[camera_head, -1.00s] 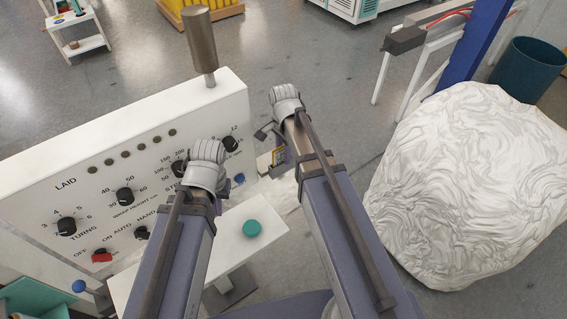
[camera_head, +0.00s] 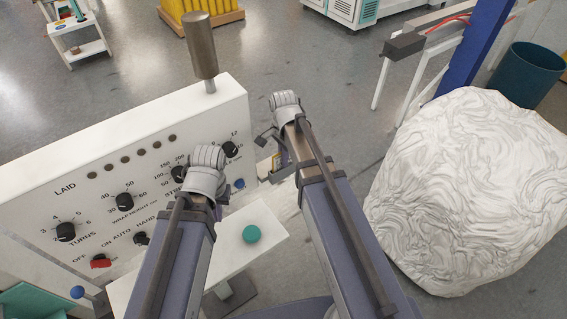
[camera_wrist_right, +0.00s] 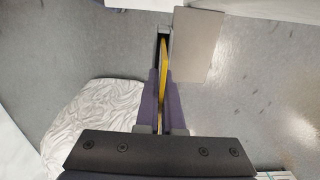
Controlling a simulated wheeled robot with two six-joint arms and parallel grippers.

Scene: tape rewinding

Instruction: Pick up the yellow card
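The yellow card (camera_wrist_right: 163,62) shows edge-on as a thin strip between the two purple fingers of my right gripper (camera_wrist_right: 162,90) in the right wrist view. The fingers are close together on both sides of it. In the head view, a small pale-yellow sliver of the card (camera_head: 276,161) shows below my right wrist. Most of the right gripper there is hidden by the arm. My left gripper (camera_head: 223,193) is in front of the white control panel, mostly hidden under its own wrist, so its fingers cannot be made out.
The white control panel (camera_head: 80,160) with knobs and a metal post stands at left. A white ledge with a green button (camera_head: 251,234) is below the arms. A flat grey plate (camera_wrist_right: 198,45) is beside the right fingertips. A large white wrapped bundle (camera_head: 465,190) lies at right.

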